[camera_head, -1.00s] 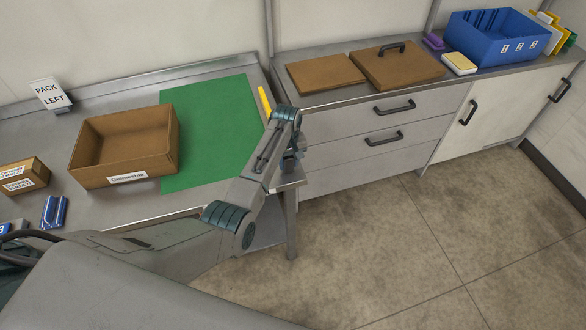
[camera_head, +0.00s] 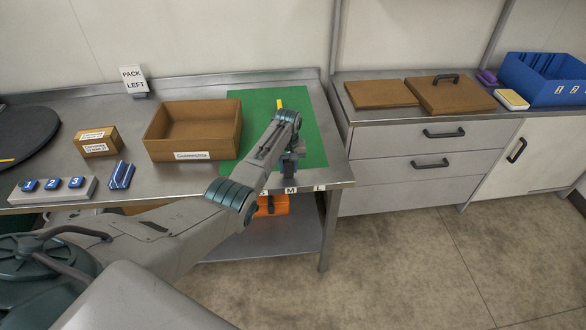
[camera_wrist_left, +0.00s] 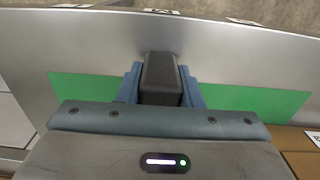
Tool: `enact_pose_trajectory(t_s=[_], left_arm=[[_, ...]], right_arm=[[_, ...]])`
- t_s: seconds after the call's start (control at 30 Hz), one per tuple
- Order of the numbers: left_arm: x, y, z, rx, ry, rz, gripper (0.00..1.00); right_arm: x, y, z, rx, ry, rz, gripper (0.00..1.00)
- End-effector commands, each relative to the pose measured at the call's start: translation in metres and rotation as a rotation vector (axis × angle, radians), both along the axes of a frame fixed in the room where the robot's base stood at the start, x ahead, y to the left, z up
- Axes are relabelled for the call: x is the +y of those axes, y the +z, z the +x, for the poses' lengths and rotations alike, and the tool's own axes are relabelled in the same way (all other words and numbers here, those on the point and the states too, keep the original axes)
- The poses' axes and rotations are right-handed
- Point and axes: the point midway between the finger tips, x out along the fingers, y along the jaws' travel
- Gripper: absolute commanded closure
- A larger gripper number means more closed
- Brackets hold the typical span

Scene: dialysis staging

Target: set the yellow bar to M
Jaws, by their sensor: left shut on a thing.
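The yellow bar (camera_head: 280,103) lies over the green mat (camera_head: 240,108); only its far end shows, the rest hidden behind my left arm. My left gripper (camera_head: 291,166) is over the front part of the mat. In the left wrist view the gripper (camera_wrist_left: 161,88) is shut on a dark block (camera_wrist_left: 161,72), with a blue finger on each side. Whether that block is joined to the bar is hidden. The M label (camera_head: 290,190) is on the table's front edge, close to in line with the gripper, and the L label (camera_head: 319,188) is right of it. My right gripper is out of view.
An open cardboard box (camera_head: 193,130) stands left of the mat. A small box (camera_head: 97,141), a blue item (camera_head: 121,175) and a numbered holder (camera_head: 53,188) are further left. A PACK LEFT sign (camera_head: 133,80) stands behind. An orange thing (camera_head: 272,205) is under the table.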

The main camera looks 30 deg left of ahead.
Motion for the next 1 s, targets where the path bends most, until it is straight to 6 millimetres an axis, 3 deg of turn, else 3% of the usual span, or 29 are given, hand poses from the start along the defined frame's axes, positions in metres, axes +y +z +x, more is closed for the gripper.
enact_pose_trajectory(t_s=[0.17,0.2,0.3,0.67,0.87,1.0], left_arm=[[0.000,0.002,0.001,-0.001,0.001,0.000,1.00],[0.000,0.002,0.001,-0.001,0.001,0.000,0.65],[-0.001,0.001,0.001,-0.002,0.000,-0.001,0.46],[-0.001,0.004,0.001,-0.003,0.000,-0.001,0.45],[-0.001,0.032,0.002,-0.007,-0.001,0.000,0.45],[-0.001,0.061,0.002,-0.008,-0.001,-0.001,0.45]], right_arm=[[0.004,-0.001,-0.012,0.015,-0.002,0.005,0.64],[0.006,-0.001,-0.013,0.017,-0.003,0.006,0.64],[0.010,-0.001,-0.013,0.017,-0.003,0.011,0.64],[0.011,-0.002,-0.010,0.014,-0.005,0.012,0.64],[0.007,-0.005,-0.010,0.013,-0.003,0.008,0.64],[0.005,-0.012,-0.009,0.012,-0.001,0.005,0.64]])
